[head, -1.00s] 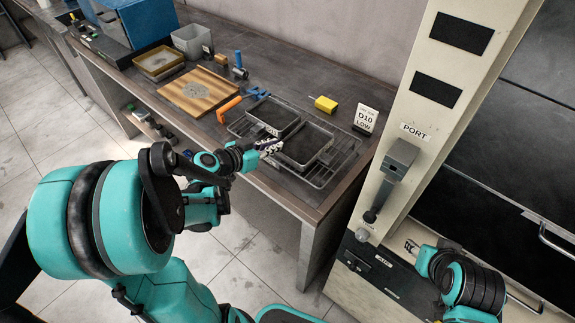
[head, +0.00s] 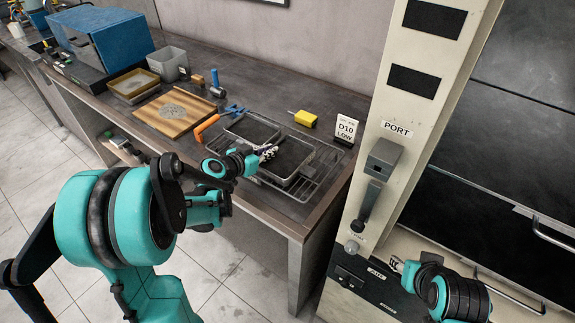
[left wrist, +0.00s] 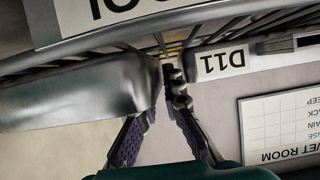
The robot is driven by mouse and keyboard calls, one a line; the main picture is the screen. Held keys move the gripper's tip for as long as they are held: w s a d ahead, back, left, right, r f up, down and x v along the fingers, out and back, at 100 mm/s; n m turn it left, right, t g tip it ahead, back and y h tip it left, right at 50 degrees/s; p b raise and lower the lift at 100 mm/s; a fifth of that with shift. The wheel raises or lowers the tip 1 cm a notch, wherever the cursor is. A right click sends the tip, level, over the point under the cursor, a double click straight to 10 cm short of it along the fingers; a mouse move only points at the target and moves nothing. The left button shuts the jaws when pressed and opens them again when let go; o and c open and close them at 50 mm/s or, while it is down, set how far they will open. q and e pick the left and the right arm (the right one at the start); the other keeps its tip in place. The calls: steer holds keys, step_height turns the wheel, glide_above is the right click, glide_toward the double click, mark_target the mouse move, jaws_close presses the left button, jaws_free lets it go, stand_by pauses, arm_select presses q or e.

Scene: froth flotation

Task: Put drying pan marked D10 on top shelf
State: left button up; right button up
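Two dark, rectangular metal pans stand side by side on a wire rack (head: 312,190) on the bench. The left pan (head: 252,128) carries the label D11 (left wrist: 222,61), upside down in the left wrist view. The right pan (head: 290,158) stands nearer the D10 LOW card (head: 345,131); I see no mark on it. Its grey wall (left wrist: 80,95) fills the left of the wrist view. My left gripper (head: 267,153) is at this pan's near left corner; the wall partly hides one finger, so its grip is unclear. My right gripper (head: 398,265) is small. No top shelf is identifiable.
A cream column marked PORT (head: 397,130) with a handle stands right of the bench, beside dark panels (head: 500,130).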

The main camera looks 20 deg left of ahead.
arm_select(q)
steer(key=shift+w+d+f, duration=0.2)
steer(key=shift+w+f, duration=0.1)
steer(key=shift+w, duration=0.3)
arm_select(e)
steer(key=shift+f, duration=0.3)
arm_select(q)
jaws_close()
steer(key=shift+r, duration=0.15)
arm_select(e)
steer(key=shift+r, duration=0.1)
